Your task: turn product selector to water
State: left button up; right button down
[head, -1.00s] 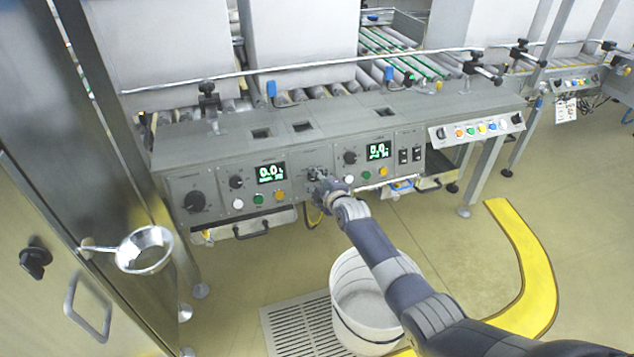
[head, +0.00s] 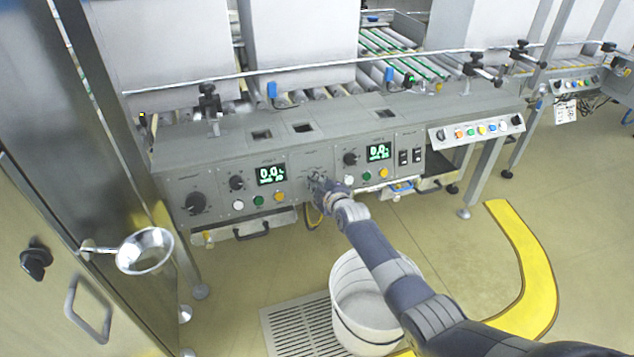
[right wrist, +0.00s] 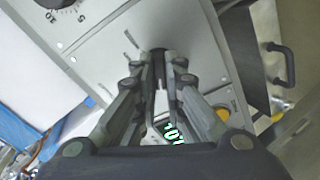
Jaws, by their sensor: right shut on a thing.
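The grey control panel (head: 224,186) runs along the front of the machine. My right gripper (head: 318,183) is at the panel's middle section, between the two lit displays. In the right wrist view the gripper (right wrist: 166,75) is shut on a small dark selector knob (right wrist: 157,54), which the fingers mostly hide. The labels beside the knob are too small to read, so its setting cannot be told. My left gripper does not show.
A left display (head: 271,174) and a right display (head: 379,151) flank the gripper, with dark knobs and coloured buttons around them. A white bucket (head: 345,275) stands on the floor below my right arm. A steel funnel (head: 146,250) sticks out at the left.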

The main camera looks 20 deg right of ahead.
pick_arm(q)
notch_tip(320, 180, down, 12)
jog(key=p, duration=0.3)
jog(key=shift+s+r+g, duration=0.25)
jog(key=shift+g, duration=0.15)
pick_arm(e)
jog(key=shift+f+m+h, duration=0.1)
jog(key=shift+m+h, duration=0.3)
jog(key=shift+m, duration=6.65)
jog(key=shift+f+m+h, duration=0.1)
jog(key=shift+m+h, duration=0.3)
jog(key=shift+m, duration=6.65)
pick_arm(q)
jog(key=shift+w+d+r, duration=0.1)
pick_arm(e)
jog(key=c, duration=1.7)
grip_release()
jog(key=shift+d+r, duration=0.1)
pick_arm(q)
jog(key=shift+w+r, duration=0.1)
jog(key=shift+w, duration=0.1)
